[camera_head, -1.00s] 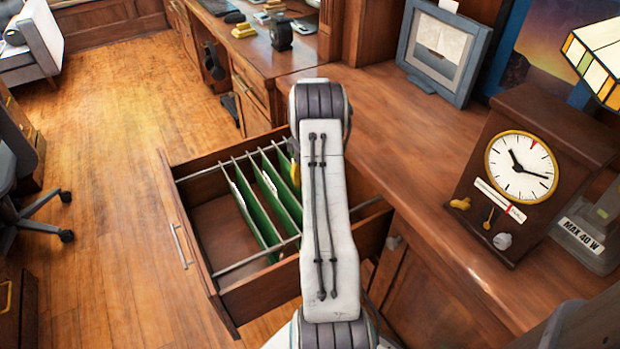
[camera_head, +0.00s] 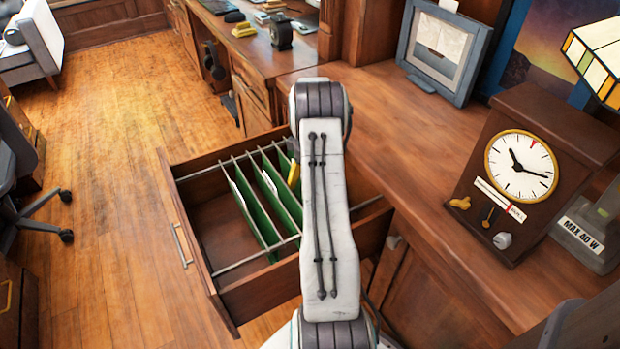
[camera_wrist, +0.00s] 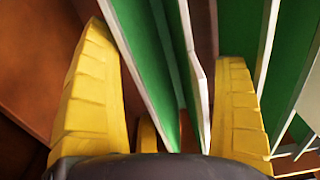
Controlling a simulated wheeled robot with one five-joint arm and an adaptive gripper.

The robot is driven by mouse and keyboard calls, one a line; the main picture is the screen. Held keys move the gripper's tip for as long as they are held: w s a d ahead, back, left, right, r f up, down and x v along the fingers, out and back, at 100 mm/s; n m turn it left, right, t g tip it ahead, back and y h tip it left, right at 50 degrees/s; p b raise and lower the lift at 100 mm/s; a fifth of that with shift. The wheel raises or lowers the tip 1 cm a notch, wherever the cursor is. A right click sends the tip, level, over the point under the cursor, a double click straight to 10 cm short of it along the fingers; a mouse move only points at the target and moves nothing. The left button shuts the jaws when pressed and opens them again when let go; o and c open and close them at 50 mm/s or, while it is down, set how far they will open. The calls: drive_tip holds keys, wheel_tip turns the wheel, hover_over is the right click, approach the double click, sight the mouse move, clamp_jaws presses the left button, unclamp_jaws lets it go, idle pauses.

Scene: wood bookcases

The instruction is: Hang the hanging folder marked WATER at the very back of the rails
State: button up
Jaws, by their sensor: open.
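Several green hanging folders (camera_head: 258,217) hang across the two metal rails (camera_head: 250,260) of the open wooden drawer (camera_head: 218,222). No WATER mark is readable on any of them. My gripper (camera_wrist: 163,50) is down among the folders, its yellow fingers apart. In the wrist view, green folder panels with pale edges (camera_wrist: 150,70) stand between the fingers, and I cannot tell if they touch. More green folders (camera_wrist: 290,75) stand right of the right finger. In the head view my arm hides most of the gripper and the drawer's right part; only a yellow finger shows.
The drawer's left part is empty of folders. A wooden desktop (camera_head: 400,135) runs along the right, with a clock (camera_head: 520,170), a grey picture frame (camera_head: 440,50) and a lamp (camera_head: 595,225). Open floor (camera_head: 120,210) lies left of the drawer.

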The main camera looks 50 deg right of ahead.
drive_tip(key=shift+r, duration=0.1)
wheel_tip(320, 180, up, 12)
idle(0.6)
idle(0.4)
